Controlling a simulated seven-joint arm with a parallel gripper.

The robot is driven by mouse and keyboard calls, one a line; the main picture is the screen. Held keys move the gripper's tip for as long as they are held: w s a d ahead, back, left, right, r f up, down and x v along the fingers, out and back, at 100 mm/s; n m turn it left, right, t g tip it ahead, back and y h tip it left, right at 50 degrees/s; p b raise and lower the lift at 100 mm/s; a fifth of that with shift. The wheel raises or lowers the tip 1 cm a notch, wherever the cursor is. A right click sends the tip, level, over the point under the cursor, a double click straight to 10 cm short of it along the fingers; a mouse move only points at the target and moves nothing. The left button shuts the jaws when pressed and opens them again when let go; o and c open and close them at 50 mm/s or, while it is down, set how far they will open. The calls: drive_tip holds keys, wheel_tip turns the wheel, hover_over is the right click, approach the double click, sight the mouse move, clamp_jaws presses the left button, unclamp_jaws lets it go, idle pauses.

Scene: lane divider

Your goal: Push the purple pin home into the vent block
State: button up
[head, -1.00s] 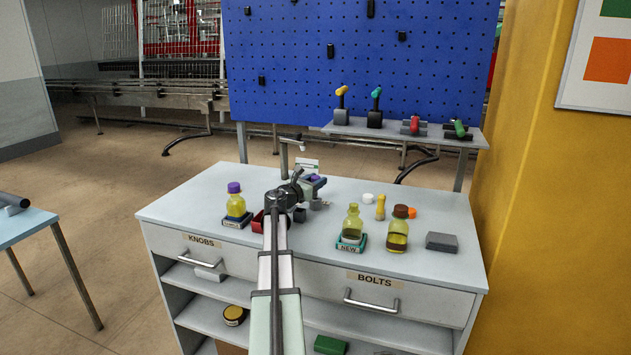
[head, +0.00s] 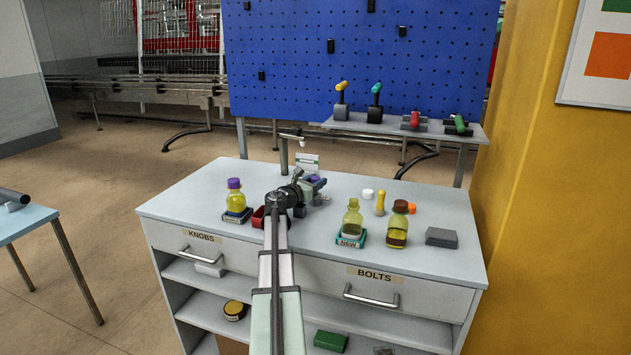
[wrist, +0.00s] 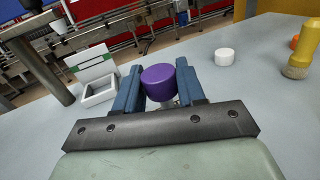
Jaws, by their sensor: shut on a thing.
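The purple pin (wrist: 160,83) has a round purple head with a pale stem below it, partly hidden. It sits between the two blue fingers of my gripper (wrist: 159,88), which are shut on it. In the head view the pin's purple top (head: 315,180) shows just beyond my wrist, over the back middle of the worktop. I cannot make out the vent block in either view, nor how deep the pin sits.
A white card stand (wrist: 96,80) is left of the fingers. A white round cap (wrist: 224,57) and a yellow peg (wrist: 302,50) are to the right. Bottles (head: 236,201) (head: 352,220) (head: 398,226) and a grey block (head: 441,237) stand on the worktop (head: 200,190).

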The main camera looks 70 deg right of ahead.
drive_tip(key=shift+f, duration=0.2)
drive_tip(key=shift+r, duration=0.1)
drive_tip(key=shift+r, duration=0.8)
drive_tip(key=shift+r, duration=0.15)
idle(1.2)
drive_tip(key=shift+f, duration=1)
drive_tip(key=o, duration=1.1)
drive_tip(key=shift+o, duration=0.2)
drive_tip(key=shift+a, duration=0.1)
drive_tip(key=v, duration=0.7)
drive_tip(key=shift+a, duration=0.25)
